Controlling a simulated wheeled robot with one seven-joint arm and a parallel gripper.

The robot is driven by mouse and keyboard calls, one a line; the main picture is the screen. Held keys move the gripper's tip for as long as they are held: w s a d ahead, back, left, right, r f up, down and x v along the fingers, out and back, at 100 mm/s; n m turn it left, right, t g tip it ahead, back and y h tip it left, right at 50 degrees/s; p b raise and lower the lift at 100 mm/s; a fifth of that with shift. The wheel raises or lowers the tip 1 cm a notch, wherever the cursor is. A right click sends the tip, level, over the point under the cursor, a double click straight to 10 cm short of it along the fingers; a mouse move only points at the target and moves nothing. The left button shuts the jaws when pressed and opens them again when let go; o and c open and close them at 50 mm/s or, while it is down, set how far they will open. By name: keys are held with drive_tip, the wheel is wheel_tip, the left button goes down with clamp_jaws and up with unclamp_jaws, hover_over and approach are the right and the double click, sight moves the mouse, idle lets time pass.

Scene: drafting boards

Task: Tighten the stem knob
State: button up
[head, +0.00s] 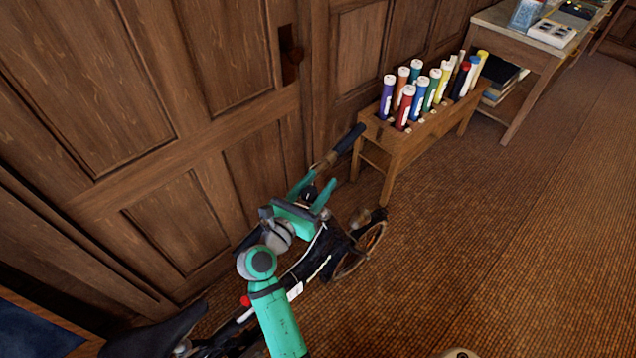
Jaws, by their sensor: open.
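A dark bicycle (307,270) stands close to the panelled wood wall in the head view. Its black handlebar grip (349,138) points up and right, and its front wheel (368,247) shows at right. My teal gripper (321,180) is over the handlebar area, its two fingers open and spread apart. A small dark rounded part (310,193) shows between the fingers; I cannot tell whether it is the stem knob or whether a finger touches it. My arm and gripper hide much of the stem.
A wooden rack (388,162) with several coloured tubes (421,98) stands right of the handlebar. A table (520,45) is at the upper right. The black saddle (152,336) is at lower left. The carpet (500,225) at right is clear.

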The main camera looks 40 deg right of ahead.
drive_tip(key=shift+d, duration=0.1)
drive_tip(key=c, duration=0.8)
